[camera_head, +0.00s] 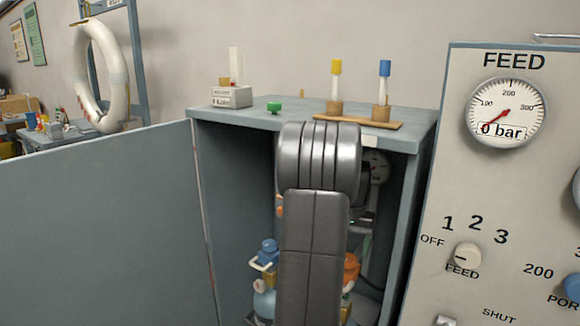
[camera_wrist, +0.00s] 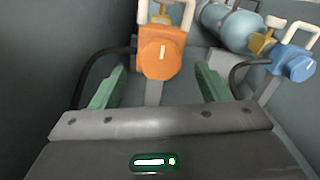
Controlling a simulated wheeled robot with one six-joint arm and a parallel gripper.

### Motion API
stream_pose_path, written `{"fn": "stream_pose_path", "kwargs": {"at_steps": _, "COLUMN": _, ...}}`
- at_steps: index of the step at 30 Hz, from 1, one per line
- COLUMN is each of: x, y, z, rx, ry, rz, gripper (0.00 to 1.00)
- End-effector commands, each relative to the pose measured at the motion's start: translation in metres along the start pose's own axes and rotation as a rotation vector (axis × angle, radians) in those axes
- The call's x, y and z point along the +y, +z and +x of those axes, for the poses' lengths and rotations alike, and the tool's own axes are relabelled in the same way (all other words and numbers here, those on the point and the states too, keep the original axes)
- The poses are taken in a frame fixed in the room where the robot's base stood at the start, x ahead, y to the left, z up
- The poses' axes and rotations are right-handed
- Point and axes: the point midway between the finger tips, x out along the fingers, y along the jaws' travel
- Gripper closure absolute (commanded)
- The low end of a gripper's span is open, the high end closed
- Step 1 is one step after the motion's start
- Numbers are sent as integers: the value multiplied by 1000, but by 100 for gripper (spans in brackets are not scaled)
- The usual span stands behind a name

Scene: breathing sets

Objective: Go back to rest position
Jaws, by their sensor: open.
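My gripper (camera_wrist: 161,70) shows in the wrist view with its two green fingers spread wide. An orange valve knob (camera_wrist: 160,58) with a white mark lies ahead, between the fingers in the picture. Clear gaps show on both sides of it, and nothing is held. In the head view my arm reaches into the open grey cabinet (camera_head: 232,180) and hides most of the gripper. The orange valve also shows partly in the head view (camera_head: 351,272), right of my arm.
A blue valve (camera_wrist: 295,63) on a light blue cylinder (camera_wrist: 228,24) stands to the right in the wrist view. The open cabinet door (camera_head: 100,220) fills the left. A FEED panel (camera_head: 450,190) stands close at right. Small tubes in a wooden rack (camera_head: 358,121) stand on top.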

Motion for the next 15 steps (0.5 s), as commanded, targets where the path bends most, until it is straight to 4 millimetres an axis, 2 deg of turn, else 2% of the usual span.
{"fn": "stream_pose_path", "kwargs": {"at_steps": 1, "x": 0, "y": 1, "z": 12, "rx": -5, "ry": 1, "rz": 0, "gripper": 31}}
{"fn": "stream_pose_path", "kwargs": {"at_steps": 4, "x": 0, "y": 1, "z": 33, "rx": -6, "ry": 1, "rz": 0, "gripper": 31}}
{"fn": "stream_pose_path", "kwargs": {"at_steps": 6, "x": 0, "y": 0, "z": 24, "rx": -1, "ry": 0, "rz": -60, "gripper": 31}}
{"fn": "stream_pose_path", "kwargs": {"at_steps": 15, "x": 0, "y": 0, "z": 26, "rx": -3, "ry": 0, "rz": -287, "gripper": 31}}
